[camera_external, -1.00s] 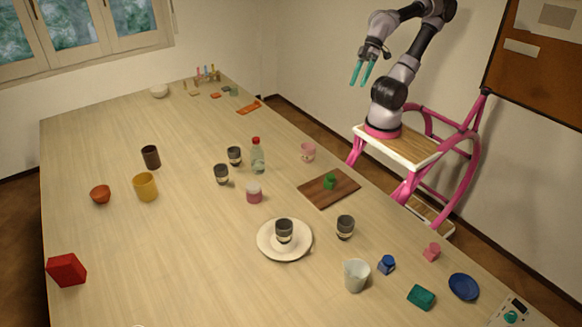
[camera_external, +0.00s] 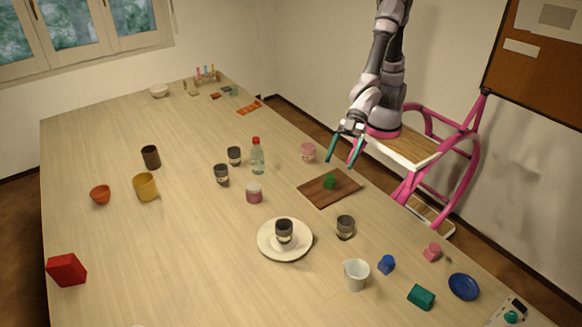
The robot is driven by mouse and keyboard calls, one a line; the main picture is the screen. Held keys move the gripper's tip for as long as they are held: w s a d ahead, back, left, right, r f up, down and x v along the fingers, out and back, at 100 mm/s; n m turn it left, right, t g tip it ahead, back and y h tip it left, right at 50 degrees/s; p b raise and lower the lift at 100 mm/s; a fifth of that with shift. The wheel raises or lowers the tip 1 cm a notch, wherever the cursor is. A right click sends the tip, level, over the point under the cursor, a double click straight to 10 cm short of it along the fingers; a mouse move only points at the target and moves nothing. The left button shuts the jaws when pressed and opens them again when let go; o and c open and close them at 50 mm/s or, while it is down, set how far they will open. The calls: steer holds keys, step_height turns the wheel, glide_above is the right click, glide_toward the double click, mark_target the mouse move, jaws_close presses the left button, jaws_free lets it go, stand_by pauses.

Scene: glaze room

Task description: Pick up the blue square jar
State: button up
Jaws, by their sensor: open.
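The blue square jar (camera_external: 386,264) is small and stands on the table at the lower right, between the white cup and the pink block. My gripper (camera_external: 339,159) has teal fingers. It is open and empty, pointing down above the table's right edge near the brown board, well behind the jar and up from it in the picture. Nothing hides the jar.
Near the jar are a white cup (camera_external: 356,274), a pink block (camera_external: 432,252), a teal box (camera_external: 421,297), a blue plate (camera_external: 463,287) and a dark cup (camera_external: 345,227). A brown board (camera_external: 313,194) bears a green object (camera_external: 329,182). A plate (camera_external: 267,252) bears another dark cup (camera_external: 284,231).

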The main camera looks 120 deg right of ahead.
steer(key=a+f+n+y, duration=0.3)
steer(key=a+f, duration=0.8)
steer(key=a, duration=0.1)
steer(key=n+y, duration=0.2)
steer(key=n, duration=0.1)
glide_toward(389, 262)
steer(key=shift+w+a+f+g, duration=0.3)
steer(key=shift+w+f, duration=0.2)
steer(key=shift+w, duration=0.15)
steer(key=shift+y, duration=0.3)
steer(key=x, duration=0.4)
steer(key=shift+w+a+f, duration=0.15)
steer(key=shift+a, duration=0.15)
steer(key=shift+x, duration=2.95)
steer(key=shift+w, duration=0.1)
jaws_close()
